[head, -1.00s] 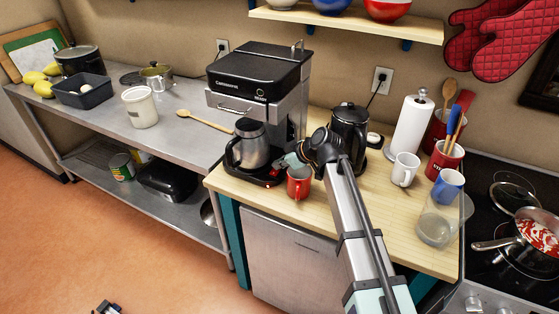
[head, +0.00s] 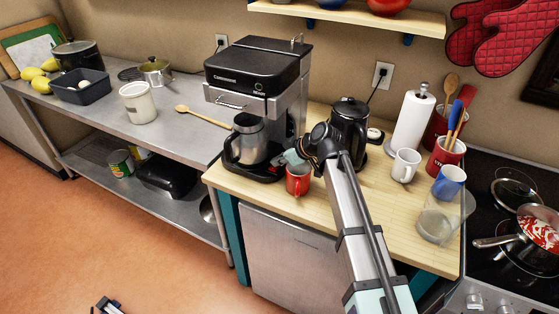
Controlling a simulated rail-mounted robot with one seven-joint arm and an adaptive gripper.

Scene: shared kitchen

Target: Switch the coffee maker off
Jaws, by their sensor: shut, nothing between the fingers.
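The coffee maker (head: 258,70), black and silver, stands on the wooden counter in the middle of the head view. Its steel carafe (head: 249,142) sits on the black base (head: 262,172) under the brewing head. A small red spot shows at the base's right front, close to my gripper; I cannot tell if it is a lit switch. My gripper (head: 284,161) is shut and empty, low at the right side of the base, pointing left. My wrist partly hides it, and I cannot tell whether the tips touch the coffee maker.
A red mug (head: 298,181) stands right below my gripper. A black kettle (head: 349,125) is close behind my wrist. A white mug (head: 405,165), paper towel roll (head: 412,122) and glass jar (head: 437,222) stand further right. A wooden spoon (head: 204,117) lies to the left.

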